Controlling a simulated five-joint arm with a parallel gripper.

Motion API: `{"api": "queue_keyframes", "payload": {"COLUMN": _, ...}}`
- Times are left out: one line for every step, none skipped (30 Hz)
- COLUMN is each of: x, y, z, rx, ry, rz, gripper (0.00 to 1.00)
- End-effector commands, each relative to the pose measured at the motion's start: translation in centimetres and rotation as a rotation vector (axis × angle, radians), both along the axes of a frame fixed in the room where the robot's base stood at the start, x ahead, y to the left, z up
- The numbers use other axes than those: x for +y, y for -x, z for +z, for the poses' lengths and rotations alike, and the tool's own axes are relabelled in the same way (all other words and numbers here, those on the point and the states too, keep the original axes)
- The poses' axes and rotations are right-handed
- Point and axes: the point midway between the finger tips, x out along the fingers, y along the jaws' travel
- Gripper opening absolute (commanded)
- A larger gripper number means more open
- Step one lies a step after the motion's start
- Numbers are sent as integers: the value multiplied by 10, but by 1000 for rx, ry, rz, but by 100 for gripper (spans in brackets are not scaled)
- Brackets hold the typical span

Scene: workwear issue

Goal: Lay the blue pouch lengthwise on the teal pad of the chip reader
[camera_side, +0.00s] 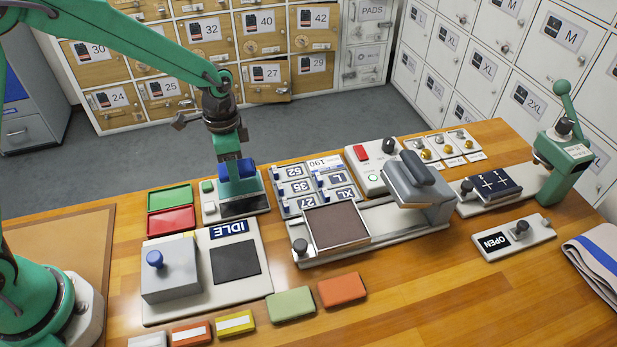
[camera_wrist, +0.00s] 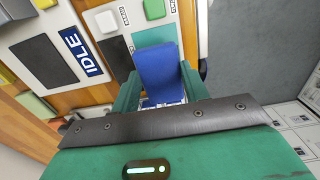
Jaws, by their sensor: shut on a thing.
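My gripper (camera_side: 237,178) is shut on the blue pouch (camera_side: 232,168). In the wrist view the pouch (camera_wrist: 158,70) sticks out from between the two green fingers (camera_wrist: 160,92). The chip reader (camera_side: 209,217) appears as a pale panel with a green button just below my gripper. In the wrist view it shows a white and a green button, a dark pad and a teal pad (camera_wrist: 154,37). The pouch's far end overlaps the teal pad's edge in that picture and hides part of it. I cannot tell whether pouch and pad touch.
Left of the reader lie a green tray (camera_side: 169,197) and a red tray (camera_side: 171,220). In front stands the IDLE unit (camera_side: 205,298) with a grey box and dark pad. Several coloured pouches line the front.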

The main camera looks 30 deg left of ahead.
Motion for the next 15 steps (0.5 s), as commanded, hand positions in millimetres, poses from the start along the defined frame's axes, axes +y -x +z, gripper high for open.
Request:
{"api": "queue_keyframes", "payload": {"x": 0, "y": 1, "z": -5, "rx": 2, "ry": -1, "rz": 0, "gripper": 22}}
{"api": "queue_keyframes", "payload": {"x": 0, "y": 1, "z": -9, "rx": 2, "ry": -1, "rz": 0, "gripper": 22}}
{"api": "queue_keyframes", "payload": {"x": 0, "y": 1, "z": -14, "rx": 4, "ry": -1, "rz": 0, "gripper": 22}}
{"api": "queue_keyframes", "payload": {"x": 0, "y": 1, "z": -17, "rx": 4, "ry": -1, "rz": 0, "gripper": 22}}
{"api": "queue_keyframes", "payload": {"x": 0, "y": 1, "z": -21, "rx": 4, "ry": -1, "rz": 0, "gripper": 22}}
{"api": "queue_keyframes", "payload": {"x": 0, "y": 1, "z": -25, "rx": 4, "ry": -1, "rz": 0, "gripper": 22}}
{"api": "queue_keyframes", "payload": {"x": 0, "y": 1, "z": -28, "rx": 4, "ry": -1, "rz": 0, "gripper": 22}}
{"api": "queue_keyframes", "payload": {"x": 0, "y": 1, "z": -30, "rx": 3, "ry": 0, "rz": 0, "gripper": 22}}
{"api": "queue_keyframes", "payload": {"x": 0, "y": 0, "z": -32, "rx": 1, "ry": 0, "rz": 0, "gripper": 22}}
{"api": "queue_keyframes", "payload": {"x": 0, "y": 0, "z": -34, "rx": 1, "ry": -1, "rz": 0, "gripper": 22}}
{"api": "queue_keyframes", "payload": {"x": 0, "y": 0, "z": -34, "rx": 0, "ry": 0, "rz": 0, "gripper": 22}}
{"api": "queue_keyframes", "payload": {"x": 0, "y": 0, "z": -35, "rx": 0, "ry": 0, "rz": 0, "gripper": 22}}
{"api": "queue_keyframes", "payload": {"x": 0, "y": 0, "z": -35, "rx": 0, "ry": 0, "rz": 0, "gripper": 22}}
{"api": "queue_keyframes", "payload": {"x": 0, "y": 0, "z": -35, "rx": 0, "ry": 0, "rz": 0, "gripper": 22}}
{"api": "queue_keyframes", "payload": {"x": 0, "y": 0, "z": -34, "rx": 0, "ry": 0, "rz": 0, "gripper": 22}}
